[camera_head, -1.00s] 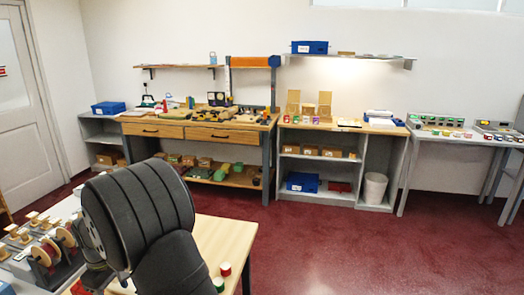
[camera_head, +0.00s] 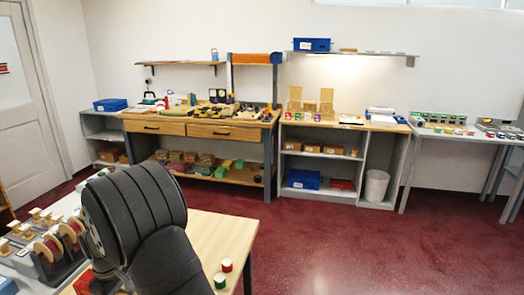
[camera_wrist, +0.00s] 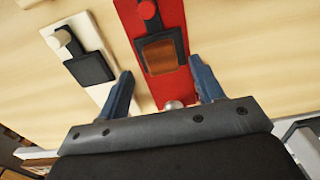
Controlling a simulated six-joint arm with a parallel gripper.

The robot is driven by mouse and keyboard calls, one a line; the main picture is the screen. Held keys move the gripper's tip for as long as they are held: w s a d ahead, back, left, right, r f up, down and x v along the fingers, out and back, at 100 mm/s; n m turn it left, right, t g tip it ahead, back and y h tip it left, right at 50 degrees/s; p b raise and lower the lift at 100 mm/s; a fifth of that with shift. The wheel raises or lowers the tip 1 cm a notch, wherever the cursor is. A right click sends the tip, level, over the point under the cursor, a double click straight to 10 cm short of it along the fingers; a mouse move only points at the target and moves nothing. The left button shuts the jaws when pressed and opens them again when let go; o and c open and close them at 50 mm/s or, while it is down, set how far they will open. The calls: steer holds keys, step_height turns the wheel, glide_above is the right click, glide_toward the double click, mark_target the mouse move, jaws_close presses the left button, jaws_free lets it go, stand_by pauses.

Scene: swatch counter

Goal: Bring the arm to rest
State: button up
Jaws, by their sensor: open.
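My gripper (camera_wrist: 160,68) shows in the wrist view as two blue fingers spread well apart, with nothing held between them. A red strip (camera_wrist: 169,90) with a dark holder and a brown square piece (camera_wrist: 160,54) lies beyond and between the fingers. I cannot tell how far it is below them. A pale strip (camera_wrist: 86,28) with a black tag (camera_wrist: 90,68) lies left of it. In the head view my black arm fills the lower left, and my gripper is hidden there.
A light wooden table (camera_head: 222,232) is under my arm, with red spools (camera_head: 68,232) on its left and two small red and green-topped pots (camera_head: 226,265) near its right edge. A workbench (camera_head: 195,127) and shelves stand along the back wall. The red floor (camera_head: 310,240) between is clear.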

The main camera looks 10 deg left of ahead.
steer(key=w+d+r, duration=0.6)
steer(key=d+r, duration=0.1)
steer(key=d, duration=0.3)
steer(key=d+f, duration=0.1)
steer(key=f, duration=0.3)
steer(key=d+f, duration=0.1)
steer(key=f, duration=0.4)
steer(key=d+f, duration=0.1)
steer(key=f, duration=0.3)
steer(key=shift+w+d+f, duration=0.2)
steer(key=shift+w+f, duration=0.05)
steer(key=shift+f, duration=0.05)
step_height(320, 180, up, 5)
steer(key=shift+w+f, duration=0.15)
steer(key=shift+f, duration=0.05)
steer(key=shift+r, duration=0.35)
steer(key=shift+o, duration=0.2)
